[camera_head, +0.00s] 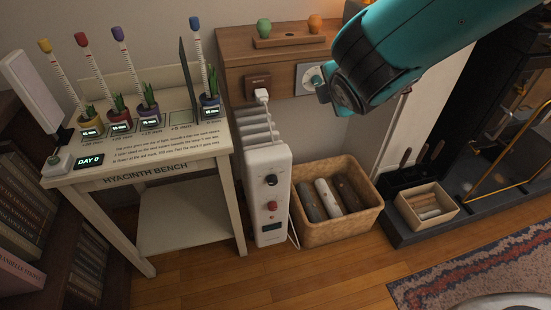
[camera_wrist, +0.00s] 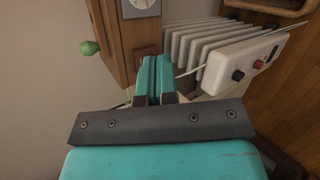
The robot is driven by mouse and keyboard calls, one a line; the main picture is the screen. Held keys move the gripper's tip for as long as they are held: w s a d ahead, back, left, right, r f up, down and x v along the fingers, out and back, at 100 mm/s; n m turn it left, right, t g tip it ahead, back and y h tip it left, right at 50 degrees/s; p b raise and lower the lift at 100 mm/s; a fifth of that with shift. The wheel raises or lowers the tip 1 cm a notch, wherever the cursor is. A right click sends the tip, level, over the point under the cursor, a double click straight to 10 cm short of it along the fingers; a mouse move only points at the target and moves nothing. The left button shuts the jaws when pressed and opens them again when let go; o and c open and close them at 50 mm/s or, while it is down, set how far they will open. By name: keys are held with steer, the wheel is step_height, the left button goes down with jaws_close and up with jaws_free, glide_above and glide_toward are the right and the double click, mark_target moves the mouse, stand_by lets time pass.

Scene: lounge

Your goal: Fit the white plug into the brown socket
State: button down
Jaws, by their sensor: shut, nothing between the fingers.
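The brown socket (camera_head: 257,83) is a square plate on the wooden cabinet's front, above the white heater. The white plug (camera_head: 262,95) shows at the plate's lower edge, overlapping it in the head view; I cannot tell whether it is seated. In the wrist view the socket (camera_wrist: 147,52) lies just beyond my gripper (camera_wrist: 155,62). The teal fingers are together and empty. The plug is not clearly visible there; the fingers may hide it. A white cord (camera_wrist: 235,46) runs from beside the fingers across the heater. In the head view my arm hides the fingers.
The finned heater (camera_head: 268,200) stands below the socket. A grey dial plate (camera_head: 305,78) is right of the socket. A plant bench (camera_head: 150,165) stands left, a wicker basket (camera_head: 340,232) right of the heater.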

steer(key=w+a+f+n+t+y+b, duration=0.1)
steer(key=w+a+f+n+t+b, duration=0.25)
steer(key=a+f+n+b, duration=0.35)
steer(key=n+t+y+b, duration=0.2)
steer(key=n+t+y, duration=0.15)
steer(key=n, duration=0.65)
glide_toward(264, 101)
steer(key=shift+g+y, duration=0.25)
steer(key=shift+g, duration=0.25)
steer(key=shift+d+r+p+x, duration=0.1)
steer(key=shift+r+p+x, duration=0.05)
steer(key=shift+p+x, duration=0.7)
steer(key=shift+d+r+p+x, duration=0.15)
steer(key=shift+p+x, duration=0.5)
steer(key=shift+x, duration=0.35)
steer(key=shift+r+p+x, duration=0.15)
steer(key=shift+p+x, duration=0.6)
steer(key=shift+x, duration=0.2)
steer(key=shift+p+x, duration=1.75)
steer(key=shift+p, duration=0.2)
steer(key=shift+s+f, duration=0.1)
